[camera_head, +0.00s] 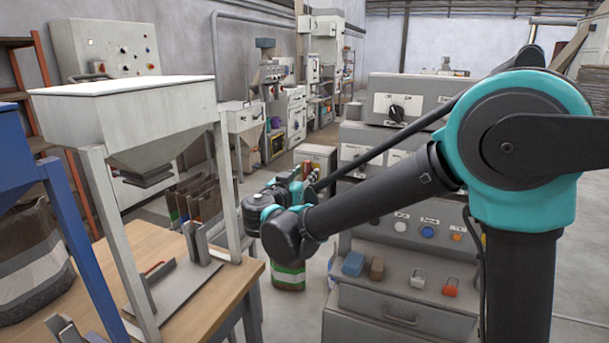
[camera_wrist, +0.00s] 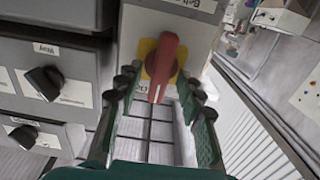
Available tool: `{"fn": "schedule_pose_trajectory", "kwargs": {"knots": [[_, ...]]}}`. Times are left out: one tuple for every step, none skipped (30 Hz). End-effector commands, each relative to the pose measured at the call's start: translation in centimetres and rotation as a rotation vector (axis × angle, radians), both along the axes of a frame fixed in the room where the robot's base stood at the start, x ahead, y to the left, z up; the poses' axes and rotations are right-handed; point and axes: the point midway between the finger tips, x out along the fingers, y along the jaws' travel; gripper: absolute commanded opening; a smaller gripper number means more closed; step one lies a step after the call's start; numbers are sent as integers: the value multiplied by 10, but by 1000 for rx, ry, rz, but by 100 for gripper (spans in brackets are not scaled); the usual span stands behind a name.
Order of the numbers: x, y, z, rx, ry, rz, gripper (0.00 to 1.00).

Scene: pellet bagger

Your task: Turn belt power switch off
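The belt power switch (camera_wrist: 163,66) is a red rotary handle on a yellow plate, in the middle of the wrist view. Its handle stands nearly upright in the picture, slightly tilted. A label above it is partly cut off and reads "Belt". My gripper (camera_wrist: 160,88) is open, with one dark fingertip on each side of the handle. I see no clear contact between the fingers and the handle. In the head view my arm reaches to the left of the grey control cabinet, and my wrist largely hides the gripper; I cannot make out the switch there.
Black knobs (camera_wrist: 45,83) on grey panels sit left of the switch in the wrist view. The grey control cabinet (camera_head: 405,305) has buttons and small blocks on its shelf. A wooden table (camera_head: 235,285) with a hopper (camera_head: 130,115) stands at the left. Open floor lies behind.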

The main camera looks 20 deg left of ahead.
Motion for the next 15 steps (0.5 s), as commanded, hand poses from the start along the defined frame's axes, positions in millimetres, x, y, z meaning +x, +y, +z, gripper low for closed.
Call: {"fn": "schedule_pose_trajectory", "kwargs": {"knots": [[0,0,0,0,0,0,38],[0,0,0,0,0,0,38],[0,0,0,0,0,0,38],[0,0,0,0,0,0,38],[0,0,0,0,0,0,38],[0,0,0,0,0,0,37],[0,0,0,0,0,0,33],[0,0,0,0,0,0,29],[0,0,0,0,0,0,24],[0,0,0,0,0,0,21],[0,0,0,0,0,0,17],[0,0,0,0,0,0,12],[0,0,0,0,0,0,8],[0,0,0,0,0,0,4],[0,0,0,0,0,0,0]]}}
